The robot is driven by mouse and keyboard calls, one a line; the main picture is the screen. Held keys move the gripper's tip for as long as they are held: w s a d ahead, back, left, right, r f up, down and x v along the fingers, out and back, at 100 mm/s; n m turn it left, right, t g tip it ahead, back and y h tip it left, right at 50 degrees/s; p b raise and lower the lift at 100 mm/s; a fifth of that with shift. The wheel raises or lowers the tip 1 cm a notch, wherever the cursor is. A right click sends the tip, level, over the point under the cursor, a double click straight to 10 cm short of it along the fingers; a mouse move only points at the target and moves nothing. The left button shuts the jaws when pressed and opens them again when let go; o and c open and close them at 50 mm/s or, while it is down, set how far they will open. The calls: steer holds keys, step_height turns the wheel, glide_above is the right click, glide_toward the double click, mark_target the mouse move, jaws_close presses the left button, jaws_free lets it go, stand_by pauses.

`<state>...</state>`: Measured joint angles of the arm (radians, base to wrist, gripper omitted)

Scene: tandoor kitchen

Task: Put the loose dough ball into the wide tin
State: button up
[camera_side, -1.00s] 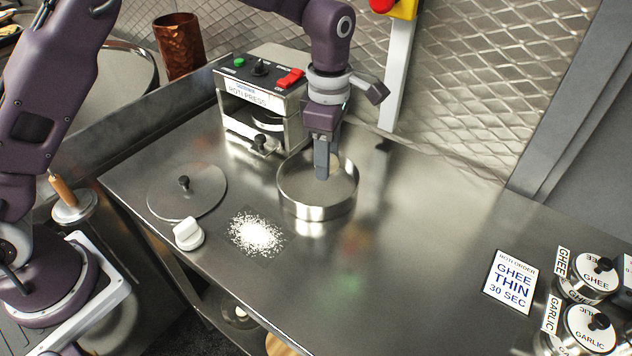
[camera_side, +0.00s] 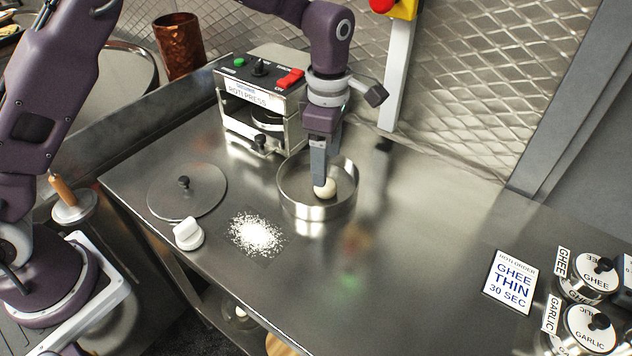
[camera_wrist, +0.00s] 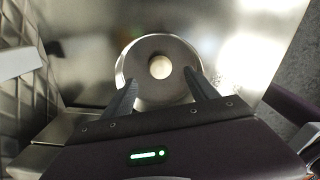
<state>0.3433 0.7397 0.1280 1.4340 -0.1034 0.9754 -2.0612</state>
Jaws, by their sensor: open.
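The wide tin (camera_side: 316,211) is a round, shallow metal tin standing on the steel counter. The pale dough ball (camera_side: 327,189) lies inside it. In the wrist view the dough ball (camera_wrist: 160,67) sits near the middle of the tin (camera_wrist: 141,50). My gripper (camera_side: 320,182) points down into the tin, its fingers beside the ball. In the wrist view my gripper (camera_wrist: 160,78) has its fingers spread wide, with clear gaps between them and the ball. In the side view the fingers hide part of the ball.
The roti press (camera_side: 262,105) stands close behind the tin. A flat round lid (camera_side: 190,192), a white knob-like piece (camera_side: 188,234) and a flour patch (camera_side: 256,234) lie to the left. An order card (camera_side: 511,281) and the ghee tin (camera_side: 597,272) are at the right. The counter between is clear.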

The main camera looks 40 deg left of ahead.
step_height(320, 180, up, 6)
steer(key=shift+f, duration=0.2)
steer(key=s+a+r+m+t+h, duration=0.1)
steer(key=s+a+r+m, duration=0.3)
steer(key=s+r+m, duration=0.15)
steer(key=s+a+r+m+t, duration=0.2)
steer(key=s+a+r+m, duration=0.2)
steer(key=s+r, duration=0.3)
steer(key=s+a+f+m+t, duration=0.1)
steer(key=s+a+m, duration=0.1)
steer(key=s+m, duration=0.4)
steer(key=s+a+f+m+t+y, duration=0.1)
steer(key=s+a+m, duration=0.1)
steer(key=s+m, duration=0.4)
steer(key=s, duration=0.4)
steer(key=shift+s+a+t, duration=0.15)
steer(key=shift+s+t, duration=0.15)
